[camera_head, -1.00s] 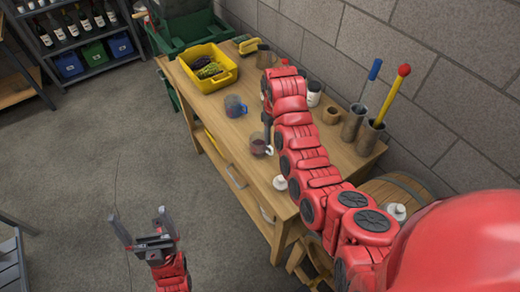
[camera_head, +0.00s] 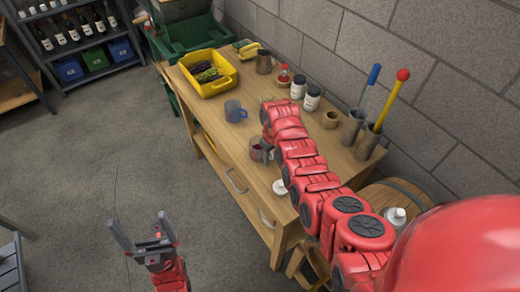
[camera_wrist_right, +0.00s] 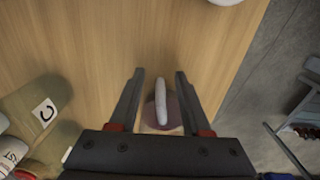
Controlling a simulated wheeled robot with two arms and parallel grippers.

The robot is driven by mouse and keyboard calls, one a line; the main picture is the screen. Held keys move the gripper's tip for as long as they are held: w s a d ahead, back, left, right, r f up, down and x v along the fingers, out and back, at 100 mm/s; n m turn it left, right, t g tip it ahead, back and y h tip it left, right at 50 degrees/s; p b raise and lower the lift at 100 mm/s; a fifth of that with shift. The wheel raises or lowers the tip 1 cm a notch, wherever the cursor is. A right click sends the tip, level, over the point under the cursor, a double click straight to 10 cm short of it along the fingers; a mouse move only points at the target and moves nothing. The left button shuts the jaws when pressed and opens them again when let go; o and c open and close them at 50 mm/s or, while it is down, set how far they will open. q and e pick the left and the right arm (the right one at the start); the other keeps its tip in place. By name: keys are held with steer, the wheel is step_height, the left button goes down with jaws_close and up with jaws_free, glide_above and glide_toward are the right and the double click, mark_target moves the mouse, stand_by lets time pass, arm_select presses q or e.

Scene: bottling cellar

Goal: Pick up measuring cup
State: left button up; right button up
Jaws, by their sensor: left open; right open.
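A small cup with dark red contents (camera_head: 256,152) stands near the front edge of the wooden table, partly hidden by my right gripper (camera_head: 268,150). In the right wrist view my right gripper (camera_wrist_right: 159,76) is open, with the cup's pale upright handle (camera_wrist_right: 161,102) between its fingers and the purplish cup body (camera_wrist_right: 150,114) below. Contact cannot be told. A greyish see-through cup with a blue handle (camera_head: 235,112) stands farther back; which cup is the measuring cup is unclear. My left gripper (camera_head: 142,233) is open and empty over the floor.
The table (camera_head: 205,118) also holds a yellow crate (camera_head: 205,82), dark-lidded jars (camera_head: 312,98), a wooden cup (camera_head: 330,120) and metal cylinders with tools (camera_head: 352,126). A white object (camera_head: 279,187) lies near the front edge. A wall stands behind.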

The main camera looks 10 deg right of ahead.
jaws_close()
stand_by(1.4)
